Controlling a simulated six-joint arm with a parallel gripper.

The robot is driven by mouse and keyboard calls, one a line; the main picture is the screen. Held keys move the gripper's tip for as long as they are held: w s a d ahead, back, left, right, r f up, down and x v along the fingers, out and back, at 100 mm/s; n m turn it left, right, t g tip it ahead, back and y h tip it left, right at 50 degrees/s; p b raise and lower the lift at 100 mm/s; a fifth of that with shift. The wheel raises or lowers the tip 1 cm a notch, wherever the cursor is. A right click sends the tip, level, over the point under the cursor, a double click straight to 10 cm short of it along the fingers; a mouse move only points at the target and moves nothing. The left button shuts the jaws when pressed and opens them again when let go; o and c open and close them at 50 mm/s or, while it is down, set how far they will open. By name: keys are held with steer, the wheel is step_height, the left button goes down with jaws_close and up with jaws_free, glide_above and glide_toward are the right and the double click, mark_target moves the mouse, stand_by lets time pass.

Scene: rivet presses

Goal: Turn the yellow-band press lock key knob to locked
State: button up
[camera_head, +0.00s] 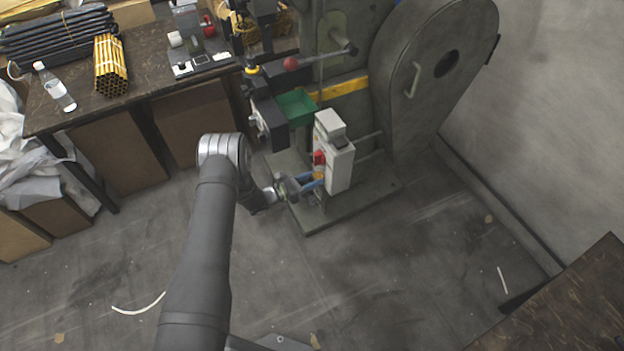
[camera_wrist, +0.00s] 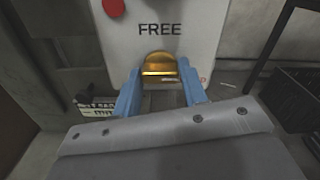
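The yellow-band press (camera_head: 345,87) stands at the upper middle of the head view. A white control box (camera_head: 340,165) is on its front, with a red button (camera_head: 319,157). The brass-coloured lock key knob (camera_wrist: 160,64) is on the box's face in the wrist view, below the word FREE. My gripper (camera_wrist: 159,78) faces the box, with one blue finger on each side of the knob. Narrow gaps show between fingers and knob, so it looks open. In the head view the gripper (camera_head: 311,183) is at the box's lower left.
A workbench (camera_head: 135,85) with a bottle (camera_head: 55,88) and brass tubes (camera_head: 110,66) is at the upper left. The floor (camera_head: 360,290) in front of the press is largely clear.

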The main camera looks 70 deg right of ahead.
steer(key=shift+c, duration=1)
steer(key=shift+m, duration=1.6)
steer(key=shift+c, duration=0.4)
steer(key=o, duration=1)
steer(key=v, duration=1.7)
steer(key=shift+w+a+r, duration=0.1)
